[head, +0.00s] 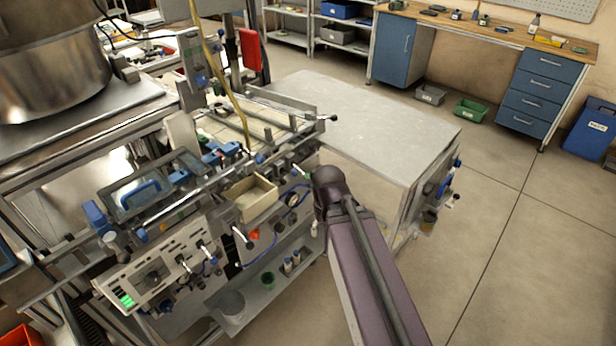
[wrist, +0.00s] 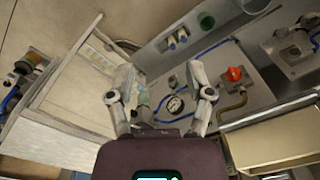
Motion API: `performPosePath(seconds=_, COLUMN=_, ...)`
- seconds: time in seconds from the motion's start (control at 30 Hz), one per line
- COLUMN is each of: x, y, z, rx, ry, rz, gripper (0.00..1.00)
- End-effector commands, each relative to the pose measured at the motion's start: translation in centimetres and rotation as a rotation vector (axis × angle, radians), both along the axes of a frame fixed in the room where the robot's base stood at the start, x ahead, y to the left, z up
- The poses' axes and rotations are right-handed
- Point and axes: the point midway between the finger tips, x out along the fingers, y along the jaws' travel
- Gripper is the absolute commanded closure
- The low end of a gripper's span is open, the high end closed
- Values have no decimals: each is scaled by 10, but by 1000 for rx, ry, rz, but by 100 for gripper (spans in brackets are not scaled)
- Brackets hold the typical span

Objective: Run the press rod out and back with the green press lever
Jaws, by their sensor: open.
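I cannot make out the press rod. In the wrist view my gripper (wrist: 161,88) is open and empty, with its two fingers apart in front of the machine's lower panel. A round gauge (wrist: 175,105) shows between and behind the fingers. In the head view the gripper is mostly hidden by my arm. No lever shows clearly between the fingers.
A beige bin (head: 252,198) juts from the machine's front, left of my arm. An orange-red knob (wrist: 235,75) and hose are right of the fingers. A green cup (head: 268,280) stands on the low shelf. A pale flat-topped cabinet (head: 370,125) stands behind. Floor at right is open.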

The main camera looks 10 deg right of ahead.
Motion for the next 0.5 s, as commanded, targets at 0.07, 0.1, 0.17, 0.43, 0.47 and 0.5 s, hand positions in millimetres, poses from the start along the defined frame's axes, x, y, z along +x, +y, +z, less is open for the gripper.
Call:
performPosePath(seconds=0.07, x=4, y=1, z=-8, rx=26, ry=-6, rz=15, gripper=33)
performPosePath(seconds=0.1, x=7, y=5, z=-11, rx=46, ry=-11, rz=30, gripper=33)
performPosePath(seconds=0.17, x=12, y=9, z=-18, rx=83, ry=-20, rz=55, gripper=33)
performPosePath(seconds=0.43, x=50, y=15, z=-53, rx=345, ry=-148, rz=219, gripper=33)
performPosePath(seconds=0.47, x=55, y=15, z=-56, rx=377, ry=-173, rz=240, gripper=33)
performPosePath(seconds=0.5, x=62, y=15, z=-60, rx=422, ry=-208, rz=268, gripper=33)
